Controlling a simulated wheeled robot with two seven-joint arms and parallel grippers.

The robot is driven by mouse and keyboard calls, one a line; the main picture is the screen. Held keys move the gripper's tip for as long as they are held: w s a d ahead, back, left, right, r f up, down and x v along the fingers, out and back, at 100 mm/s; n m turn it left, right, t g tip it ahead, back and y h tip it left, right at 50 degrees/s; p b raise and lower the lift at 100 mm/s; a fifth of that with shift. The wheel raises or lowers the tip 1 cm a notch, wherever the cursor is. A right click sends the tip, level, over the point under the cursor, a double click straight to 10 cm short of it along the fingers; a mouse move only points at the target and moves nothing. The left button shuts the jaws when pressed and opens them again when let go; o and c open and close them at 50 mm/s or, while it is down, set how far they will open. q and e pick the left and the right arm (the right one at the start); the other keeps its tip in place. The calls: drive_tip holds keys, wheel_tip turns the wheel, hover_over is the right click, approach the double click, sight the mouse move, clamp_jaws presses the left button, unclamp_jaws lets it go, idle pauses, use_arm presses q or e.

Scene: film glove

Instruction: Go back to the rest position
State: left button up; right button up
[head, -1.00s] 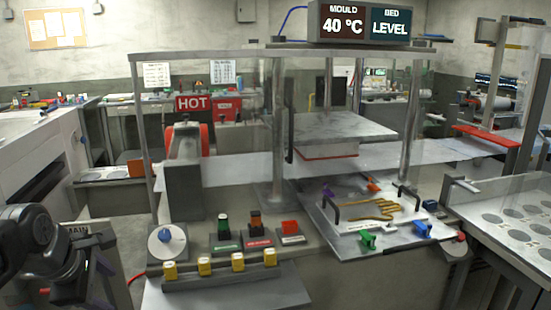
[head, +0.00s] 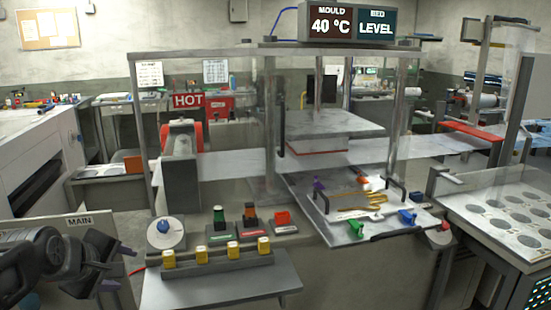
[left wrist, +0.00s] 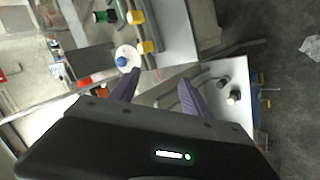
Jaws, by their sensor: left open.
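My left gripper (head: 118,268) is at the lower left of the head view, in front of the panel marked MAIN (head: 88,219) and left of the machine's control desk. Its two purple fingers stand apart and empty in the left wrist view (left wrist: 158,92). It touches nothing that I can see. My right gripper is not in view. The machine carries a gold hand-shaped mould (head: 362,201) on a plate with black handles. The display (head: 347,23) above reads MOULD 40 °C and BED LEVEL.
The desk has a blue knob (head: 163,226), green, orange and red switches, and a row of yellow-topped switches (head: 233,250). A tray with round recesses (head: 500,218) stands at right. A white cabinet (head: 40,165) stands at left. Bare floor shows in the left wrist view (left wrist: 285,110).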

use_arm(q)
drive_tip(key=w+d+f+m+h, duration=0.1)
drive_tip(key=w+d+f+m, duration=0.15)
drive_tip(key=f, duration=0.35)
drive_tip(key=w+d+f+m, duration=0.2)
drive_tip(key=d+f+m, duration=0.15)
drive_tip(key=f, duration=0.25)
drive_tip(key=s+d+f+m+g+h+p, duration=0.1)
drive_tip(key=s+d+f+m, duration=0.1)
drive_tip(key=d+f, duration=0.5)
drive_tip(key=s+d+f+m+g+h+p, duration=0.1)
drive_tip(key=s+d+f+m, duration=0.15)
drive_tip(key=f, duration=0.75)
drive_tip(key=s+d+f+g, duration=0.2)
drive_tip(key=s+d+f, duration=0.2)
drive_tip(key=s, duration=0.3)
drive_tip(key=s+d+f+m+g+h+p, duration=0.1)
drive_tip(key=s+d+f+g, duration=0.1)
drive_tip(key=s+d+f, duration=0.2)
drive_tip(key=s+d+f+m+g+p, duration=0.1)
drive_tip(key=s+d+f+g, duration=0.1)
drive_tip(key=s+d+f, duration=0.3)
drive_tip(key=s+f, duration=0.3)
drive_tip(key=s, duration=0.3)
drive_tip(key=shift+s+h, duration=0.3)
drive_tip(key=shift+s, duration=0.05)
